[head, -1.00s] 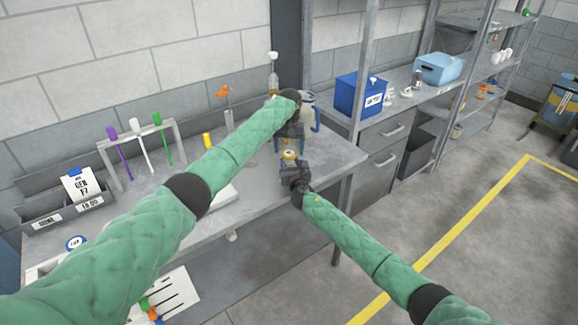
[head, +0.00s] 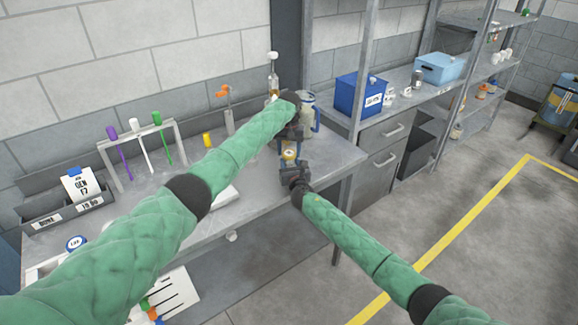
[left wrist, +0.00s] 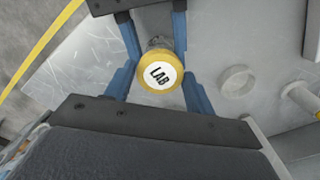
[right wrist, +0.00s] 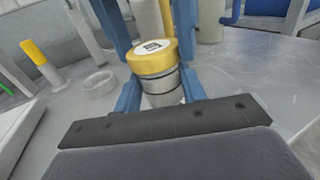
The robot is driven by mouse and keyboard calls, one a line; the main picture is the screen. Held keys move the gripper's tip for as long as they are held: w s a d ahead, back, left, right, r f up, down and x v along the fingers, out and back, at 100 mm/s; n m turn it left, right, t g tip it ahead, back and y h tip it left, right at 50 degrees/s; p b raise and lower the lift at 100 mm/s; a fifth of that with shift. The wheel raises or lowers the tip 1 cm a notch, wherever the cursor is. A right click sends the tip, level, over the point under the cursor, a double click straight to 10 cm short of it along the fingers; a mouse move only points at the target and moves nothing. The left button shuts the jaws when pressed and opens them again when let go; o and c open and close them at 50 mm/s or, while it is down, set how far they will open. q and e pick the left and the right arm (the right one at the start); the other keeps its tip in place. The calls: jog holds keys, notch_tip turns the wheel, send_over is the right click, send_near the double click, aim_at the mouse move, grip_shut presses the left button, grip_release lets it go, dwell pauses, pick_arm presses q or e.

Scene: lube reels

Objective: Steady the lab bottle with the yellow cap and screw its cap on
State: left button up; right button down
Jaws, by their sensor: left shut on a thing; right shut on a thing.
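The lab bottle (right wrist: 163,88) stands upright with its yellow cap (right wrist: 152,58) on top. The cap's round white top reads LAB in the left wrist view (left wrist: 160,75). My left gripper (left wrist: 158,84) comes down from above and is shut on the cap, one blue finger on each side. My right gripper (right wrist: 159,90) comes in level and is shut on the bottle below the cap. In the head view the cap (head: 289,154) shows between my left gripper (head: 290,143) and right gripper (head: 294,168). I cannot tell how far down the cap sits.
The grippers are near the bench's right end (head: 335,160). A blue-trimmed jug (head: 311,115) stands close behind. A rack of capped tubes (head: 145,150) and a yellow-capped tube (right wrist: 40,58) are to the left. A blue bin (head: 360,95) sits on the right-hand counter.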

pick_arm(q)
jog(key=o, duration=1.1)
jog(key=shift+r, duration=0.1)
jog(key=shift+r, duration=2.2)
notch_tip(320, 180, up, 3)
jog(key=shift+w+f, duration=0.1)
jog(key=shift+f, duration=0.1)
jog(key=shift+r, duration=0.45)
jog(key=shift+f, duration=0.1)
